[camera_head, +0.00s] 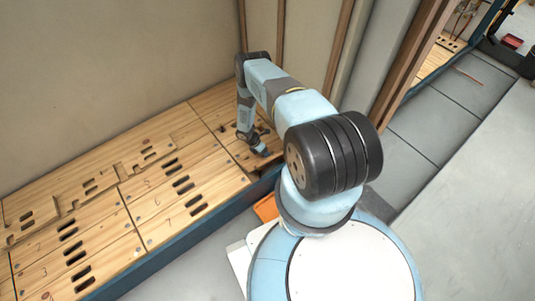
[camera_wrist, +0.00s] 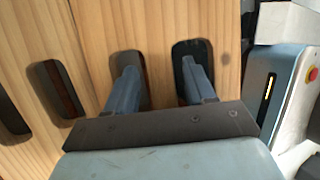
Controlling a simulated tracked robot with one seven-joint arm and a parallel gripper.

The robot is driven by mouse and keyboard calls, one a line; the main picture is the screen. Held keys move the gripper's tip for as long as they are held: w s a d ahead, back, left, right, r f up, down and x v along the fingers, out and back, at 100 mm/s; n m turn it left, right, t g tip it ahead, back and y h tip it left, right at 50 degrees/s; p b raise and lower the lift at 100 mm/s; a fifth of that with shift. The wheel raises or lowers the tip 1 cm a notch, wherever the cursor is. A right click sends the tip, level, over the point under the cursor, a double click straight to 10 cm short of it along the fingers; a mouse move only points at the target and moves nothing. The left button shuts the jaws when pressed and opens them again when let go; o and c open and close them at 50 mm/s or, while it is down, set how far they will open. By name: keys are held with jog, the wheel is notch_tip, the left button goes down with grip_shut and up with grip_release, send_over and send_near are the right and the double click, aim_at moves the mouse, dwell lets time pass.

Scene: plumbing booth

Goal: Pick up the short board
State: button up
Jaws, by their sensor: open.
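My gripper (camera_head: 262,150) is low over the right end of the wooden platform in the head view, and my arm hides part of that spot. In the wrist view my gripper (camera_wrist: 158,70) is open, its two blue-grey fingers apart and pointing at a pale wooden board (camera_wrist: 160,20). Each finger overlaps a dark rounded slot in this board. I cannot tell how deep the fingertips are in the slots. This looks like the short board, but its full length is not visible. Nothing is seen held.
More slotted, numbered boards (camera_head: 180,185) cover the platform to the left. A plain wall (camera_head: 110,70) rises behind it, and a blue edge (camera_head: 190,238) runs along its front. An orange object (camera_head: 266,207) is beside my base.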

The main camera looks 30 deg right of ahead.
jog(key=shift+s+d+f, duration=0.1)
jog(key=shift+f, duration=0.15)
grip_shut()
dwell(0.3)
